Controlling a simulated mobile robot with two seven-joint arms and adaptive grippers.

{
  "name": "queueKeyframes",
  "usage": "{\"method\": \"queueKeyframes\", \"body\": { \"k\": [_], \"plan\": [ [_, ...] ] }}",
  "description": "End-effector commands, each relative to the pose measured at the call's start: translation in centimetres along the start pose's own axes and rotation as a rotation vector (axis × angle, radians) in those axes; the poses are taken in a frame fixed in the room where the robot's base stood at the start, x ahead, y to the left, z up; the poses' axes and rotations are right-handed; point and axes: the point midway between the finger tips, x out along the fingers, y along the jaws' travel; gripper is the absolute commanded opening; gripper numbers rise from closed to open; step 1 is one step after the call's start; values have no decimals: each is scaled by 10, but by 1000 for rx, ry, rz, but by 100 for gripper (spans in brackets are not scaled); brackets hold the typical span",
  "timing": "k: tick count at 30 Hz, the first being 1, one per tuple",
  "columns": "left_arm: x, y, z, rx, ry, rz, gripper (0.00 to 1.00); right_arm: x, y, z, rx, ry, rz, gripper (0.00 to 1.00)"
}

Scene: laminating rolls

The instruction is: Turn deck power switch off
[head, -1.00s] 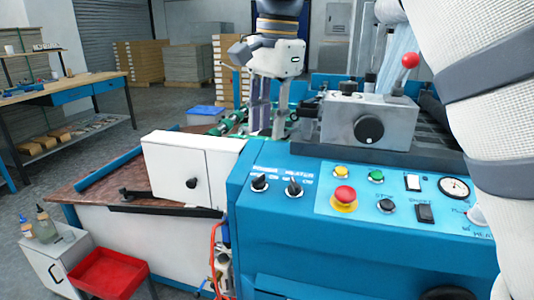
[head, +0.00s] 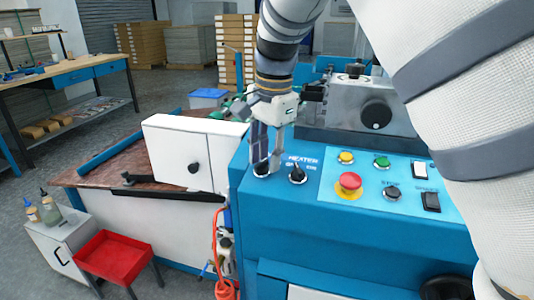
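The deck power switch is a black rotary knob (head: 262,171) at the left end of the blue control panel (head: 345,220). Its label is largely hidden by my gripper. A similar heater knob (head: 297,173) stands just to its right. My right gripper (head: 267,166) points down over the power knob, its two fingers a little apart, with the tips at the knob's height in the picture. The left finger overlaps the knob's top. I cannot tell whether the fingers touch it. My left gripper is not in view.
A red emergency button (head: 350,181), yellow (head: 346,157) and green (head: 382,161) buttons and black switches sit right of the knobs. A grey block with a round knob (head: 377,114) rises behind. A white box (head: 195,155) stands close on the left.

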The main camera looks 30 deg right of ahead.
Motion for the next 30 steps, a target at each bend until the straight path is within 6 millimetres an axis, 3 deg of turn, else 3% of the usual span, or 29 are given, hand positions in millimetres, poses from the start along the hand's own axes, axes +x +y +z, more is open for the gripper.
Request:
{"method": "queueKeyframes", "body": {
  "k": [3,7,20,30],
  "plan": [
    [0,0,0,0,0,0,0,0,0,0,0,0,0,28],
    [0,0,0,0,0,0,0,0,0,0,0,0,0,0],
    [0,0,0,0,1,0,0,0,-1,0,-37,-2,9,0],
    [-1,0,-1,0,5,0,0,0,-5,1,-272,-3,55,0]
  ]
}}
